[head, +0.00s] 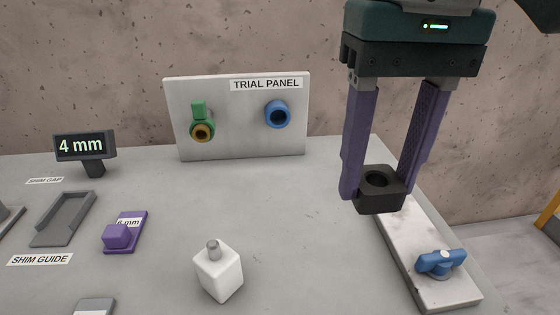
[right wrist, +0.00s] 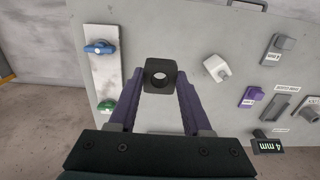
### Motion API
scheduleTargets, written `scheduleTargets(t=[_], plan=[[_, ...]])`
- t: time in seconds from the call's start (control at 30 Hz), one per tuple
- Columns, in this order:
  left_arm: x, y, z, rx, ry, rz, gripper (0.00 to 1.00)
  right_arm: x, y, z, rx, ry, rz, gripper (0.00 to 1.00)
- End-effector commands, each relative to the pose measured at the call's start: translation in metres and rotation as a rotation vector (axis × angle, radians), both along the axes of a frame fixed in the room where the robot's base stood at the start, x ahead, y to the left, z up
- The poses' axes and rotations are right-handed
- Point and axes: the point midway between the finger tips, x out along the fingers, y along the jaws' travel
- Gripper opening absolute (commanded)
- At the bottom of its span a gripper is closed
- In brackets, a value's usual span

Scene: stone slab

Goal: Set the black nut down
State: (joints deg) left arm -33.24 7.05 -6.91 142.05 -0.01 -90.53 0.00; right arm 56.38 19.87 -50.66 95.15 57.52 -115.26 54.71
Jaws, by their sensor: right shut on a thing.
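The black nut (head: 380,189) is a dark block with a round hole. My right gripper (head: 380,186) is shut on it, with the purple fingers on either side, and holds it at the right part of the slab, over or beside the pale plate's far end. The nut also shows in the right wrist view (right wrist: 159,75), between the fingertips (right wrist: 160,84). I cannot tell how high it is above the slab. My left gripper is not in view.
The pale plate (head: 420,255) bears a blue wing handle (head: 441,262). A white block with a grey knob (head: 218,271) stands front centre. The trial panel (head: 237,140) stands behind. A purple shim (head: 125,233) and grey guide (head: 64,219) lie left. The middle slab is clear.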

Motion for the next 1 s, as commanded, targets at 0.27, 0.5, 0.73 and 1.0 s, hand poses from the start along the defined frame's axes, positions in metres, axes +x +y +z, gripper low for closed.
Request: scheduleTargets(t=[0.27,0.5,0.73,1.0], plan=[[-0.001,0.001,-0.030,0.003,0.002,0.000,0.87,-0.002,-0.001,-0.073,-0.001,0.007,-0.001,0.00],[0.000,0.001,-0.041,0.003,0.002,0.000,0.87,-0.001,-0.001,-0.134,-0.002,0.004,0.001,0.00],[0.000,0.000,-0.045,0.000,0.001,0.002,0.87,-0.001,0.000,-0.158,-0.001,0.002,0.001,0.00],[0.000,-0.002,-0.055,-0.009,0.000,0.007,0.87,-0.001,-0.001,-0.195,-0.001,0.002,0.000,0.00]])
